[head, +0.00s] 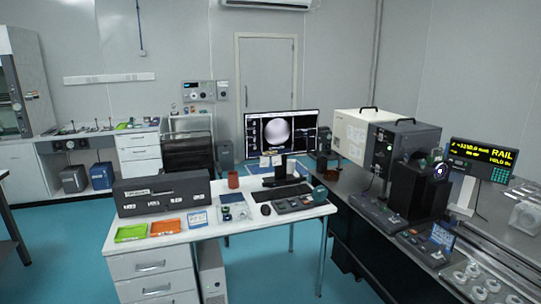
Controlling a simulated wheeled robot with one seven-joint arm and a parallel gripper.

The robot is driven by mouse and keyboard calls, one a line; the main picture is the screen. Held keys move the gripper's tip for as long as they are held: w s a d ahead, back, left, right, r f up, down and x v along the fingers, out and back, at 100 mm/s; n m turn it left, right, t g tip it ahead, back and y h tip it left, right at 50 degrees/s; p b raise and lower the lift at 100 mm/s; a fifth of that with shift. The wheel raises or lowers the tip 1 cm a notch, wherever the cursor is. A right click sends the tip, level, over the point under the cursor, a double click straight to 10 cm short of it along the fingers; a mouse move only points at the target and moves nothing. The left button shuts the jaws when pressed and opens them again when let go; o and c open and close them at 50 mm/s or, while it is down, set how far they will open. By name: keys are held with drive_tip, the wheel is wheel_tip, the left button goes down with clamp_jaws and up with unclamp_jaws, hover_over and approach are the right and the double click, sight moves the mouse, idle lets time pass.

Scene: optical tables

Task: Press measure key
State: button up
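No key marked as a measure key can be read at this distance. My gripper is not in view.
A black instrument (413,190) stands on the bench. Blue floor (275,265) is open between desk and bench.

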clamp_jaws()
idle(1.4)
